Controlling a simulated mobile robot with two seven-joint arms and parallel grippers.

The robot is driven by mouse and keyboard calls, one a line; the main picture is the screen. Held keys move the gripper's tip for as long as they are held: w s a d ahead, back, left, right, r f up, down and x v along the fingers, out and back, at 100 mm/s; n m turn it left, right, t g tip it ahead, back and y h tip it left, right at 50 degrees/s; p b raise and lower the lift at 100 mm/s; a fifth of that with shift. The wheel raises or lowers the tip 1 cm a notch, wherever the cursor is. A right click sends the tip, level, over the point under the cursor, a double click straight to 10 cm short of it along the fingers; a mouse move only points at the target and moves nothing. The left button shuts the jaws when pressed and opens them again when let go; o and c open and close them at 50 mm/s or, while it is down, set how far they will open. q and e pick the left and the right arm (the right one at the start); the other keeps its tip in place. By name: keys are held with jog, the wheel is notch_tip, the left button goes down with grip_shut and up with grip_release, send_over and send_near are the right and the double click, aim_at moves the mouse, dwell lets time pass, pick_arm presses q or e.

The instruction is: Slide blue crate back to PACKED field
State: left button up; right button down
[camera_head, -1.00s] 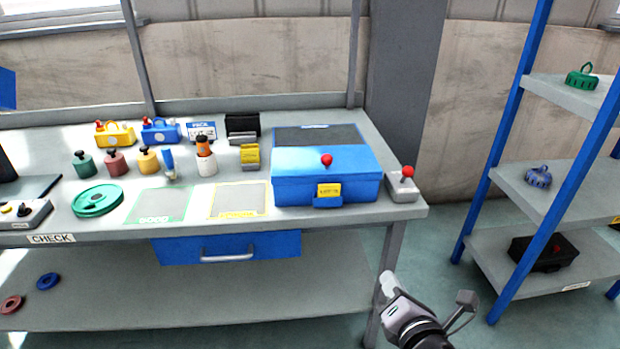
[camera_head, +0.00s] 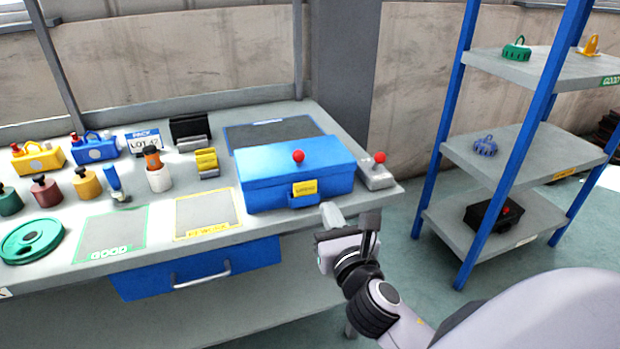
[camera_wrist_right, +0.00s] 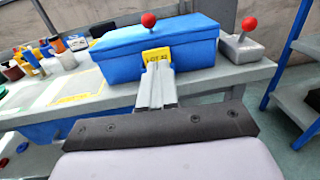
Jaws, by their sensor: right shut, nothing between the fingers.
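The blue crate (camera_head: 290,178), lidded with a red knob and a yellow label on its front, stands near the front edge of the bench, partly over the dark PACKED field (camera_head: 275,132). The field shows behind it. My right gripper (camera_head: 331,214) is shut and empty, just in front of the crate's front face, right of the label. In the right wrist view the shut fingers (camera_wrist_right: 157,82) point at the crate (camera_wrist_right: 165,48) below its label; I cannot tell whether they touch it. My left gripper is out of view.
A grey box with a red ball-topped lever (camera_head: 377,172) stands right of the crate. A yellow holder (camera_head: 207,163) and a yellow-outlined field (camera_head: 208,214) lie left. A blue drawer (camera_head: 200,268) hangs under the bench. A shelf rack (camera_head: 520,150) stands right.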

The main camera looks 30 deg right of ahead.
aim_at(309, 171)
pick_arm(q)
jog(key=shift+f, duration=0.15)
pick_arm(e)
jog(key=x, duration=1.1)
jog(key=shift+w+d+f, duration=0.1)
jog(key=shift+w+d, duration=0.05)
jog(key=shift+w, duration=0.2)
